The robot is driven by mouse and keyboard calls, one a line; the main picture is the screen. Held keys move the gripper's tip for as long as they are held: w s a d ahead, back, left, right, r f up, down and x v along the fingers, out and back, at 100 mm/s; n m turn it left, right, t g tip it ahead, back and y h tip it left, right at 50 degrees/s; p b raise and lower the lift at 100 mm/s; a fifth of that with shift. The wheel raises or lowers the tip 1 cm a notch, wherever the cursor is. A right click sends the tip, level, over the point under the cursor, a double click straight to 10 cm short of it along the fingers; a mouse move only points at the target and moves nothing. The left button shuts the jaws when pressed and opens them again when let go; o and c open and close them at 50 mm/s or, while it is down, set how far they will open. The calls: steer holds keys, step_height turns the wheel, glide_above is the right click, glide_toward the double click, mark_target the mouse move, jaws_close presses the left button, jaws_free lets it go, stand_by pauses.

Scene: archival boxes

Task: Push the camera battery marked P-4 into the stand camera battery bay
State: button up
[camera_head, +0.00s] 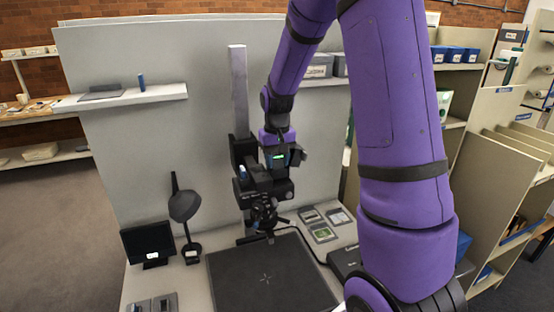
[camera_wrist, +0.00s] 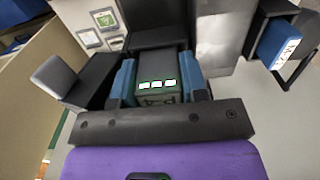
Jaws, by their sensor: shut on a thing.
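The dark grey camera battery (camera_wrist: 160,74) shows in the wrist view with a green-edged strip of white squares and a mark that looks like P-4. My gripper (camera_wrist: 166,84) is shut on it, with a blue finger pad on each side. The battery's far end meets or lies close to a dark body in front; I cannot tell how far it is inside. In the head view my gripper (camera_head: 284,157) is at the upper part of the black stand camera (camera_head: 265,188), on its column. The bay opening is hidden.
A blue block with a white label (camera_wrist: 285,45) sits in a dark holder at the right of the wrist view. Below the stand camera lies a dark mat (camera_head: 268,278). A small monitor (camera_head: 148,243) and a black lamp (camera_head: 184,207) stand at left. Shelves stand at right.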

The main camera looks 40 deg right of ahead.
steer(key=shift+s+a+f, duration=0.1)
steer(key=shift+s+f, duration=0.1)
steer(key=shift+f, duration=0.25)
steer(key=shift+s+a+f, duration=0.1)
steer(key=shift+s+f, duration=0.1)
steer(key=shift+f, duration=0.25)
stand_by(0.5)
steer(key=o, duration=1)
steer(key=shift+d, duration=0.2)
steer(key=shift+c, duration=0.3)
steer(key=shift+o, duration=0.4)
steer(key=shift+w+d+r, duration=0.1)
steer(key=shift+w+r, duration=0.1)
steer(key=shift+r, duration=0.35)
steer(key=shift+w+d+r, duration=0.1)
steer(key=shift+w+r, duration=0.05)
steer(key=shift+r, duration=2.3)
